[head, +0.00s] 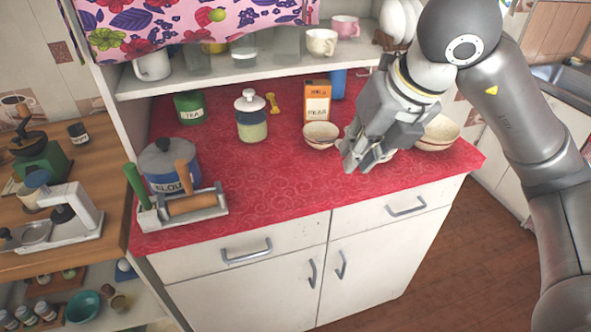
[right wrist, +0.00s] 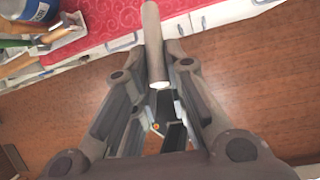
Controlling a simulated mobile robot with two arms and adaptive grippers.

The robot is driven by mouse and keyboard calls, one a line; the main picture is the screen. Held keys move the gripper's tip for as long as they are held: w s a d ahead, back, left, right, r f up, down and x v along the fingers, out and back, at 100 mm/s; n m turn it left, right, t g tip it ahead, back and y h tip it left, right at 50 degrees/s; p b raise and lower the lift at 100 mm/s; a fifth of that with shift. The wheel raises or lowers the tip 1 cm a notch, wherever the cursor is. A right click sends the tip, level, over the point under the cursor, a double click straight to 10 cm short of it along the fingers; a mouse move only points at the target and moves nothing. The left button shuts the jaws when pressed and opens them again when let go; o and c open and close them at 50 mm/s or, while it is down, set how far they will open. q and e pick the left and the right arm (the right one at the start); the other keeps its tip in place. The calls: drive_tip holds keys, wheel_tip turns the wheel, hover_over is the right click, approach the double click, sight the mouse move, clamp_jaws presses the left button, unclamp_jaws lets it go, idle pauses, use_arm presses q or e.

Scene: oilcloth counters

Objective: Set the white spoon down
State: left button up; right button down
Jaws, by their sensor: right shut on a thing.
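My right gripper (head: 360,158) hangs low over the right part of the red counter (head: 280,185), just right of a cream bowl (head: 321,134). In the right wrist view its fingers close on a long, pale greyish bar that I take to be the white spoon (right wrist: 154,45). The bar points away from the gripper towards the counter's edge. I cannot make out the spoon clearly in the head view, where the fingers hide it. I cannot tell whether it touches the cloth. My left gripper is not in view.
A second bowl (head: 440,134) stands behind the gripper on the right. An orange milk carton (head: 317,104), a glass jar (head: 251,118) and a tea tin (head: 189,107) stand at the back. A flour canister (head: 165,160) and rolling pin (head: 192,203) are left. The front middle is bare.

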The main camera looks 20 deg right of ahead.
drive_tip(key=w+f+p, duration=0.1)
drive_tip(key=w+f, duration=0.3)
drive_tip(key=w+f+p, duration=0.1)
drive_tip(key=w+f, duration=0.3)
drive_tip(key=w, duration=0.1)
drive_tip(key=w+f+p, duration=0.2)
drive_tip(key=w+f, duration=0.2)
drive_tip(key=w, duration=0.1)
drive_tip(key=shift+a+f, duration=0.1)
drive_tip(key=shift+f, duration=0.3)
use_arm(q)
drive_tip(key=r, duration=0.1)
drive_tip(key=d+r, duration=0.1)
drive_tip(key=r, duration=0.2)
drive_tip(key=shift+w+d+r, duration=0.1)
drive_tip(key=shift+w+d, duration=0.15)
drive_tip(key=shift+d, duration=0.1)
use_arm(e)
drive_tip(key=shift+f, duration=0.15)
drive_tip(key=shift+f, duration=0.1)
drive_tip(key=shift+f, duration=0.15)
drive_tip(key=c, duration=1.4)
unclamp_jaws()
drive_tip(key=shift+c, duration=0.2)
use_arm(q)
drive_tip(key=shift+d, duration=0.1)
